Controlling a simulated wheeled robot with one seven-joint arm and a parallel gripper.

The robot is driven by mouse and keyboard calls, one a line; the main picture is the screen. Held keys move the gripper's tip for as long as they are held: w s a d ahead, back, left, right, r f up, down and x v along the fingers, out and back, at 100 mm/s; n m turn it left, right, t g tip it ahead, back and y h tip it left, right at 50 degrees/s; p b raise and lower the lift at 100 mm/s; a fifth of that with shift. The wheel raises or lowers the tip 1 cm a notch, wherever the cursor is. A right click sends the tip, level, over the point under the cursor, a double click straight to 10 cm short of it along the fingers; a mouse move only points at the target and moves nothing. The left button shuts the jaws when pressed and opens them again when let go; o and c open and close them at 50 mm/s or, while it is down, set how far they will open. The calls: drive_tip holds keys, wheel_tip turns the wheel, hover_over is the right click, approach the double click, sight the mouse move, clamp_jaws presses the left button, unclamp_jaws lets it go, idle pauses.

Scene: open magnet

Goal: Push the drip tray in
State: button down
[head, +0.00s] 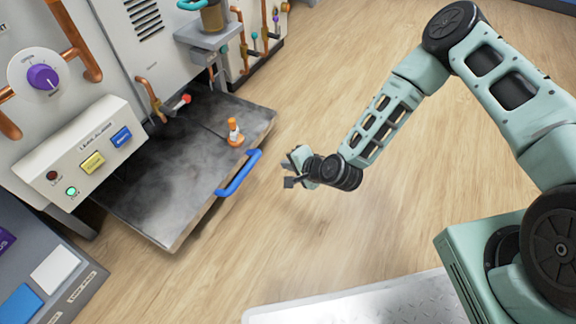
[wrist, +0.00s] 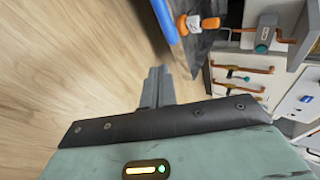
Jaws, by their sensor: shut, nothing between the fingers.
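The drip tray (head: 180,165) is a dark grey, smudged flat tray pulled out of the machine at the left in the head view. Its blue bar handle (head: 240,174) is on the front edge, facing my arm. My gripper (head: 289,172) is shut and empty, to the right of the handle, with a gap between them. In the wrist view the shut fingers (wrist: 157,86) point up the picture, and the blue handle (wrist: 165,18) shows beyond them at the top. Part of the tray (wrist: 201,48) also shows there.
A small orange-and-white object (head: 235,133) stands on the tray near its front edge. A panel with yellow and blue buttons (head: 92,160) sits left of the tray. Pipes and valves (head: 262,40) line the machine beyond it. Wooden floor (head: 330,70) around my gripper is clear.

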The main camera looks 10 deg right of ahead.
drive_tip(key=w+r+b+x, duration=0.1)
drive_tip(key=b+x, duration=0.5)
drive_tip(key=x, duration=0.4)
drive_tip(key=shift+w+a, duration=0.2)
drive_tip(key=shift+a, duration=0.4)
drive_tip(key=shift+a, duration=0.1)
